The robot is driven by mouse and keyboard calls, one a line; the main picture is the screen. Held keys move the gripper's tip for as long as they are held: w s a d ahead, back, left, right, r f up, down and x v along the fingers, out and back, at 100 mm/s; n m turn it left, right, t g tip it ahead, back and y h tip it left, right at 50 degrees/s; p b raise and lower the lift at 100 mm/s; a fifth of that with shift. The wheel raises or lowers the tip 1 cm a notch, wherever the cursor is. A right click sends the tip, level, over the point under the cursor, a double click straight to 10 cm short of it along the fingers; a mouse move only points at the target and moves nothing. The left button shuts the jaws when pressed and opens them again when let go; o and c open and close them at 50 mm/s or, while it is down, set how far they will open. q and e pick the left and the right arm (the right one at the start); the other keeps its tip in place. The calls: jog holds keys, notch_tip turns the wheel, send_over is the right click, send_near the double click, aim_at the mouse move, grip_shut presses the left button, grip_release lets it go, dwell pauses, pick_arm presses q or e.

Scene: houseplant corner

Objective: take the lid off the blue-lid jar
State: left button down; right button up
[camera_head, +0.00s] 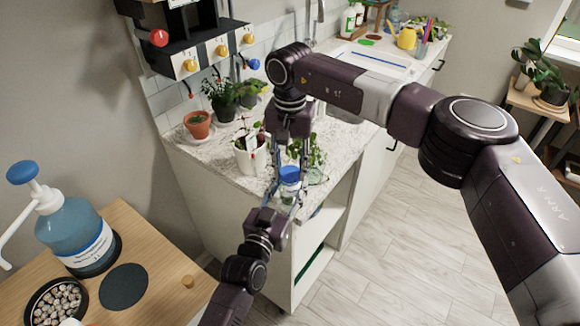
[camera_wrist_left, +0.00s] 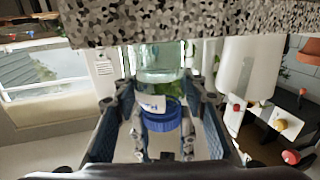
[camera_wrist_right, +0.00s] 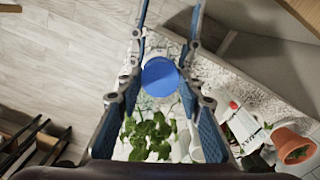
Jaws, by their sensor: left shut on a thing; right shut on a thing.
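The blue-lid jar (camera_head: 288,190) is clear glass and upright in the head view, beside the counter's front edge. Its blue lid (camera_head: 290,173) sits on top and fills the middle of the right wrist view (camera_wrist_right: 160,77). The lid also shows in the left wrist view (camera_wrist_left: 160,120), which is upside down. My left gripper (camera_head: 284,194) reaches up from below and is shut on the jar. My right gripper (camera_head: 293,166) points down from above, its fingers shut on the lid's sides. I see no clear gap between lid and jar. The fingers partly hide the glass.
The speckled counter (camera_head: 205,158) holds a white pot (camera_head: 247,160), a terracotta pot (camera_head: 198,125) and leafy plants close behind the jar. A wooden table (camera_head: 160,255) at lower left bears a blue pump bottle (camera_head: 75,232). The floor at right is clear.

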aim_at(290, 172)
jog(key=shift+r, duration=0.15)
jog(key=shift+r, duration=0.9)
jog(key=shift+r, duration=0.1)
jog(key=shift+r, duration=1.95)
pick_arm(q)
jog(key=c, duration=1.1)
grip_release()
jog(key=shift+c, duration=0.2)
